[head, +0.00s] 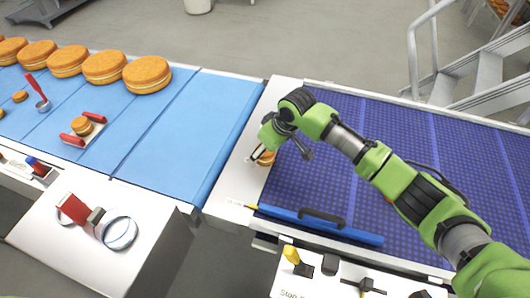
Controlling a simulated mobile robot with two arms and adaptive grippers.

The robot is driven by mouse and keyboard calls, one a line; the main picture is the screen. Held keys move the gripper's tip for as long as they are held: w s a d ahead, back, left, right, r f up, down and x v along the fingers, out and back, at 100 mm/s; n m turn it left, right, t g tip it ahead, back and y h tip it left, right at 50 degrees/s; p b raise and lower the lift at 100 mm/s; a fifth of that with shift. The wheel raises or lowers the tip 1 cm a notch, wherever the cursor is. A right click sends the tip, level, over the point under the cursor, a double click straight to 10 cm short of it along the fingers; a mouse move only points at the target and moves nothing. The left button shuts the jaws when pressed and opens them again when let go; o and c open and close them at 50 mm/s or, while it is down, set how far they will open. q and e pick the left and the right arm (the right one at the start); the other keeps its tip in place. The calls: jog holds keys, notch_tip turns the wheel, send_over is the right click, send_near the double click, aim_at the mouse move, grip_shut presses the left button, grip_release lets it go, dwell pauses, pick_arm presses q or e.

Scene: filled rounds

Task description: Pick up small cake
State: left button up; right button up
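My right gripper (262,153) reaches in from the right, pointing down at the seam between the white strip and the purple belt. A small cake (266,158), golden with a pale filling, shows right at its fingertips, partly hidden by the gripper. I cannot tell whether the fingers are closed on it or only beside it. Another small cake (82,126) sits on a small white holder with red handles on the blue belt. A further small one (20,96) lies at the far left. My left gripper is not in view.
Several large round cakes (147,74) stand in a row along the back of the blue belt (190,125). A red-handled scoop (42,104) lies there too. A blue bar with a dark handle (322,220) crosses the front of the purple belt (400,130). Metal stairs (470,75) stand behind.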

jog(key=c, duration=0.8)
